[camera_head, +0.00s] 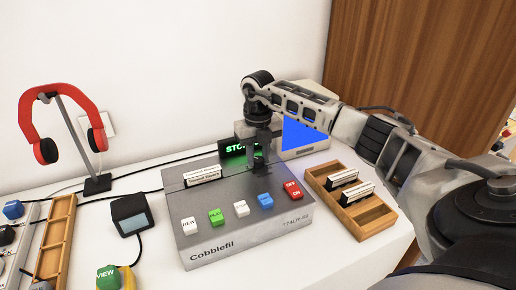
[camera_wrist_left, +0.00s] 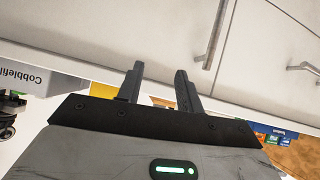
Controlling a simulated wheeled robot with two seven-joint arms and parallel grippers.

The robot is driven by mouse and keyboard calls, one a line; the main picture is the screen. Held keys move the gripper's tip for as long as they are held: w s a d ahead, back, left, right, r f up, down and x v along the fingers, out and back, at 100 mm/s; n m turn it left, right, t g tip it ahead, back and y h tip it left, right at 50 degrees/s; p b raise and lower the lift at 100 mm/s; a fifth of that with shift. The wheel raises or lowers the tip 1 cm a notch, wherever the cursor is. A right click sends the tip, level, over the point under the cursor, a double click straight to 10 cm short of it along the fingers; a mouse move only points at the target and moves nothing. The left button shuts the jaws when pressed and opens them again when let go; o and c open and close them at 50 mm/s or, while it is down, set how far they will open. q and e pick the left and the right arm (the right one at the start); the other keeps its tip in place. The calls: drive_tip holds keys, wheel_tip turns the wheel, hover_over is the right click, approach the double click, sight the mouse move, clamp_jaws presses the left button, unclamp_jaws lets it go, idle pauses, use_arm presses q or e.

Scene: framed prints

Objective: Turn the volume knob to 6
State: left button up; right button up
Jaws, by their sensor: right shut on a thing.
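A grey cassette deck (camera_head: 250,243) marked "Cobblefil" stands on the white table in the head view. It has a front row of coloured buttons, a cassette in its top and a green-lit display (camera_head: 233,151) at the back. My right gripper (camera_head: 260,164) reaches down over the back of the deck and is shut on a small dark knob, the volume knob as far as I can tell. The gripper hides the knob and its scale, so its setting cannot be read. My left gripper (camera_wrist_left: 160,72) shows only in the left wrist view, open and empty, before white drawer fronts.
A wooden tray (camera_head: 372,226) with two cassettes stands right of the deck. A small dark screen box (camera_head: 131,214) and red headphones on a stand (camera_head: 97,185) are to the left. A blue-screened device (camera_head: 303,134) stands behind. Cables cross the table.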

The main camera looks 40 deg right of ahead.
sight(259, 158)
drive_tip(key=m+p, duration=0.1)
drive_tip(key=m, duration=0.1)
drive_tip(key=m+p, duration=0.1)
drive_tip(key=shift+r+m, duration=0.2)
drive_tip(key=shift+m, duration=0.2)
drive_tip(key=m+p, duration=0.1)
drive_tip(key=m, duration=0.1)
drive_tip(key=shift+m, duration=0.4)
drive_tip(key=m+p, duration=0.2)
drive_tip(key=m, duration=0.2)
drive_tip(key=shift+d+p, duration=0.1)
drive_tip(key=shift+p, duration=0.3)
use_arm(q)
drive_tip(key=shift+s+a+r+g, duration=0.15)
drive_tip(key=shift+a+r, duration=0.15)
drive_tip(key=shift+r, duration=0.35)
drive_tip(key=shift+s+a+r+g, duration=0.15)
drive_tip(key=shift+a+r, duration=0.1)
drive_tip(key=shift+r, duration=0.35)
use_arm(e)
drive_tip(key=shift+f+m, duration=0.1)
drive_tip(key=shift+m, duration=0.6)
use_arm(q)
drive_tip(key=shift+p, duration=0.3)
drive_tip(key=shift+s+a+y, duration=0.1)
drive_tip(key=shift+y, duration=0.2)
use_arm(e)
drive_tip(key=o, duration=1)
drive_tip(key=shift+c, duration=0.2)
